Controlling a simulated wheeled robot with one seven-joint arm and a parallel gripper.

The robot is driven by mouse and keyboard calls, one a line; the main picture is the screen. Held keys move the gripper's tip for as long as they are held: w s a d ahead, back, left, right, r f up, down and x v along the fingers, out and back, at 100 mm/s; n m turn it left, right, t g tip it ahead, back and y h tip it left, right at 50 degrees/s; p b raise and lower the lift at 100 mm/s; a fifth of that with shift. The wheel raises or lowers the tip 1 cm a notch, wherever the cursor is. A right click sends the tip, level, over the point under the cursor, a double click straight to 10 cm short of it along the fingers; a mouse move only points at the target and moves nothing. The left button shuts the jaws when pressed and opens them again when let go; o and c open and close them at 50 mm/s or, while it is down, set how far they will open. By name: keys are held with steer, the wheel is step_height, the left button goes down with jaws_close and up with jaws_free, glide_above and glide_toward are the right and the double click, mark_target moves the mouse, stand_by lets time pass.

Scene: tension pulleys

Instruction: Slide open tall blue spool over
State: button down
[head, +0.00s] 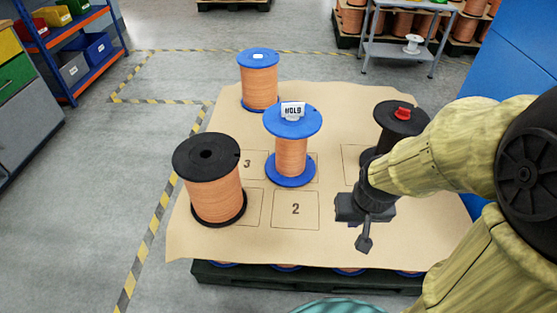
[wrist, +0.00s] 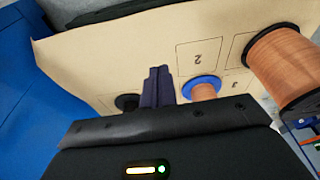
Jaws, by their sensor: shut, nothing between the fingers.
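Two blue-flanged copper spools stand upright in the head view. One, at the back of the brown sheet, has a blue top (head: 258,58) with a small white patch. The other, at the middle (head: 291,157), carries a white HOLD sign (head: 292,109). A blue-flanged spool, partly hidden, shows in the wrist view (wrist: 203,86). My gripper (head: 364,243) is shut and empty, pointing down over the right front of the sheet, apart from both blue spools. Its fingers are together in the wrist view (wrist: 157,85).
A large black-flanged copper spool (head: 214,192) stands at the left. A black spool (head: 400,120) with a red knob stands at the right, partly behind my arm. The brown sheet (head: 235,247) has numbered squares; square 2 (head: 296,222) is bare. A cart (head: 400,50) stands behind.

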steer(key=w+a+f+n+t+y+b, duration=0.1)
steer(key=w+a+f+n+t+b, duration=0.2)
steer(key=w, duration=0.4)
steer(key=w+f+n+t+b, duration=0.1)
steer(key=w+f+n+t, duration=0.1)
steer(key=w+f+n, duration=0.4)
steer(key=w+a+f+n+t+y+b, duration=0.1)
steer(key=w+a+n+t+b, duration=0.15)
steer(key=w, duration=0.55)
steer(key=w+a+f+n+t+y+b, duration=0.1)
steer(key=a+f+n+y, duration=0.1)
steer(key=a+n+y, duration=0.1)
steer(key=w+a+f+n+t+y+b, duration=0.1)
steer(key=w+a+f+n+y+b, duration=0.1)
steer(key=n, duration=0.4)
steer(key=w+a+f+n+t+y+b, duration=0.1)
steer(key=w+a+f+n+y, duration=0.1)
steer(key=a+f+n+y, duration=0.1)
steer(key=shift+w+a+f+n+t+y+b, duration=0.1)
steer(key=shift+a+f+n+t+y+b, duration=0.1)
steer(key=shift+a+f+n, duration=0.25)
steer(key=shift+w+a+f+n+t+y+b, duration=0.15)
steer(key=shift+a+f+n+y, duration=0.1)
steer(key=shift+a+n, duration=0.25)
steer(key=shift+s+a+y, duration=0.2)
steer(key=shift+s+y, duration=0.05)
steer(key=shift+r, duration=0.1)
